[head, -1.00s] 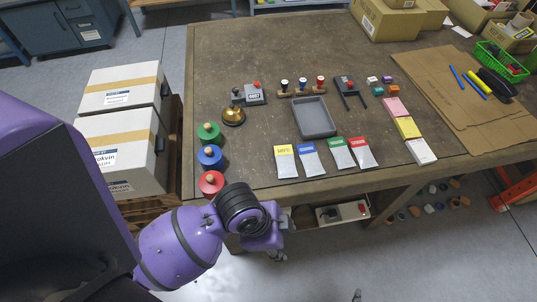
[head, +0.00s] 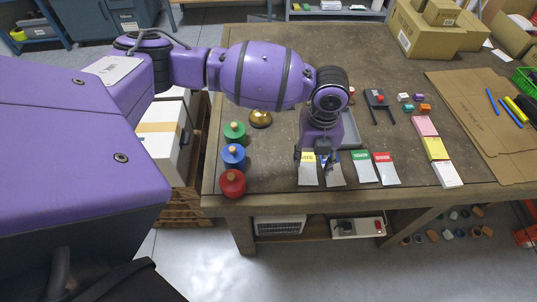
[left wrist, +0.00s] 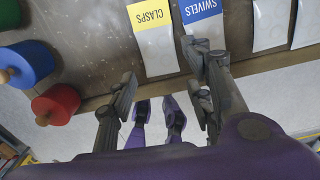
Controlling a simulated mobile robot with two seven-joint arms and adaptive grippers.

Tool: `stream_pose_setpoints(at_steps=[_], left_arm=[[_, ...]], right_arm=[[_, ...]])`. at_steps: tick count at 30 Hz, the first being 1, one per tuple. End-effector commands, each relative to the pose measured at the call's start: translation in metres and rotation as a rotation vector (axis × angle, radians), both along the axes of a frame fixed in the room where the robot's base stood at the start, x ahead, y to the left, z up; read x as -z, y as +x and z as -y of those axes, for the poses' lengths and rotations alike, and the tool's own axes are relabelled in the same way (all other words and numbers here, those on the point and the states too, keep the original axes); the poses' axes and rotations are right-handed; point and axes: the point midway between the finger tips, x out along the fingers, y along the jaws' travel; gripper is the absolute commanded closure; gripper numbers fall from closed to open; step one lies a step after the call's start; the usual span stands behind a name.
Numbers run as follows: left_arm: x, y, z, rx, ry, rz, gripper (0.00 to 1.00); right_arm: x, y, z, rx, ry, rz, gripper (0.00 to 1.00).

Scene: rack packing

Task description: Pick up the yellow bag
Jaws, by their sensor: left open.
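The yellow bag (head: 308,172) lies flat near the table's front edge, a pale packet with a yellow top. In the left wrist view the yellow bag (left wrist: 154,45) reads CLASPS. My left gripper (head: 318,157) is above it, over the gap toward the blue bag (head: 334,174). In the left wrist view my left gripper (left wrist: 160,78) is open and empty, its fingers spread either side of the yellow bag's line. One finger overlaps the blue bag (left wrist: 201,18), labelled SWIVELS. I cannot tell the exact height. My right gripper is out of view.
Green (head: 362,168) and red (head: 385,169) bags lie right of the blue one. Green (head: 234,134), blue (head: 233,157) and red (head: 232,184) knobbed spools stand left. A grey tray (head: 352,131) sits behind my gripper, partly hidden. Bare tabletop lies between the spools and bags.

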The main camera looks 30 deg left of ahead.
Motion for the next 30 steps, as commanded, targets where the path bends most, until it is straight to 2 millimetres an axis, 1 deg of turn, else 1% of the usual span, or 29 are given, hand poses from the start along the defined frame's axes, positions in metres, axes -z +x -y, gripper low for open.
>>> stream_pose_setpoints(at_steps=[1, 5, 9, 13, 16, 22, 23, 29, 30], left_arm=[[0.007, -0.001, 0.0, 0.0, 0.0, -0.002, 0.53], [0.021, 0.0, 0.0, -0.001, -0.001, -0.001, 0.53], [0.042, 0.002, -0.003, -0.002, -0.001, -0.002, 0.53], [0.059, 0.002, -0.002, -0.001, -0.002, 0.0, 0.53], [0.065, 0.002, -0.003, -0.002, -0.002, 0.001, 0.53], [0.065, 0.003, -0.003, -0.001, -0.002, 0.002, 0.53], [0.065, 0.003, -0.003, -0.001, -0.002, 0.002, 0.56], [0.065, 0.003, -0.002, -0.001, -0.002, 0.002, 0.82], [0.065, 0.003, -0.002, -0.001, -0.002, 0.003, 0.84]], right_arm=[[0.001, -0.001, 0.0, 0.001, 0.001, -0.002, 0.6], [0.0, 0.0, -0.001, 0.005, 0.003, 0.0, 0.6], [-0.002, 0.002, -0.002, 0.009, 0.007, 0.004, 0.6], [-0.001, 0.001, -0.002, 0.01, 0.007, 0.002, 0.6], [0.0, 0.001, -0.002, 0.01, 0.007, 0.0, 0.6], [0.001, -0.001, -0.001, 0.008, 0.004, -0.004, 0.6], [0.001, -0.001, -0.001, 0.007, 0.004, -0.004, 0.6], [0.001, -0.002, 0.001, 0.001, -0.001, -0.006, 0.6], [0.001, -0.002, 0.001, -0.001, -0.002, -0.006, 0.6]])
